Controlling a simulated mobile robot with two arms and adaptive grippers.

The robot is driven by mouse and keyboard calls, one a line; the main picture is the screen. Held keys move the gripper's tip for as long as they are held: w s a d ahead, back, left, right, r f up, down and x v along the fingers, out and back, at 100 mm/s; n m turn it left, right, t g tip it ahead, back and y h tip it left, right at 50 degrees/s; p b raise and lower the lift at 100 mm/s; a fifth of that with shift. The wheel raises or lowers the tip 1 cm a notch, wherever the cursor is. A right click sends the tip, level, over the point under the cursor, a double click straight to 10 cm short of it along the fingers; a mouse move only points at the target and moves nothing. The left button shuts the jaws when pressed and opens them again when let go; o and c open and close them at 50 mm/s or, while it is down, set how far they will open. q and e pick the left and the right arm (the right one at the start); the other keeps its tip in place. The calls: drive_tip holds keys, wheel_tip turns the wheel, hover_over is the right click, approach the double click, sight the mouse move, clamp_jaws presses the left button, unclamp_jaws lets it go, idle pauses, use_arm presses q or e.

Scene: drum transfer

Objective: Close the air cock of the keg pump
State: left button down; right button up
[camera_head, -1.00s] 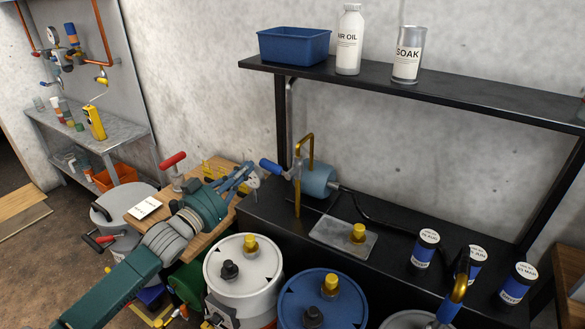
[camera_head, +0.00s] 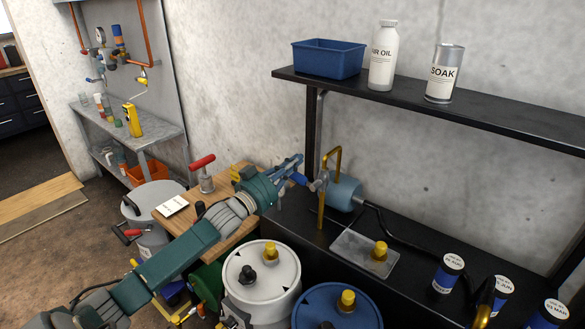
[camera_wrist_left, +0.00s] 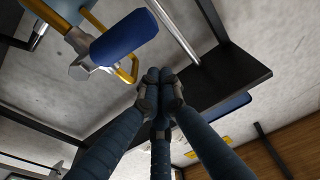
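The pump is a light-blue cylinder (camera_head: 345,191) on the black bench, with an upright gold pipe (camera_head: 322,200) beside it. A cock with a blue grip (camera_head: 299,179) sits on its left side. The grip also shows large at the upper left of the left wrist view (camera_wrist_left: 124,37), on a metal lever next to the gold pipe. My left gripper (camera_head: 293,165) is close to the grip in the head view. In the wrist view its fingers (camera_wrist_left: 160,76) are drawn together, empty, and apart from the grip. My right gripper is not in view.
A black shelf (camera_head: 500,118) above the bench holds a blue bin (camera_head: 328,59), a bottle and a can. A wooden table (camera_head: 225,230) with a red-handled tool (camera_head: 202,163) lies under my left arm. White and blue drums (camera_head: 262,280) stand in front. Several labelled cans sit at right.

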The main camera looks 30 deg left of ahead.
sight(293, 174)
use_arm(q)
drive_tip(key=f+n, duration=0.1)
drive_tip(key=f, duration=0.2)
drive_tip(key=s+a+f+n, duration=0.1)
drive_tip(key=f, duration=0.1)
drive_tip(key=shift+n+y, duration=0.3)
drive_tip(key=r+p, duration=0.1)
drive_tip(key=r, duration=0.1)
drive_tip(key=w+r+p, duration=0.1)
drive_tip(key=r+p, duration=0.1)
drive_tip(key=r, duration=0.1)
drive_tip(key=s+f+b, duration=0.1)
drive_tip(key=s+b, duration=0.1)
drive_tip(key=s, duration=0.8)
drive_tip(key=shift+a+f, duration=0.35)
drive_tip(key=shift+a, duration=0.1)
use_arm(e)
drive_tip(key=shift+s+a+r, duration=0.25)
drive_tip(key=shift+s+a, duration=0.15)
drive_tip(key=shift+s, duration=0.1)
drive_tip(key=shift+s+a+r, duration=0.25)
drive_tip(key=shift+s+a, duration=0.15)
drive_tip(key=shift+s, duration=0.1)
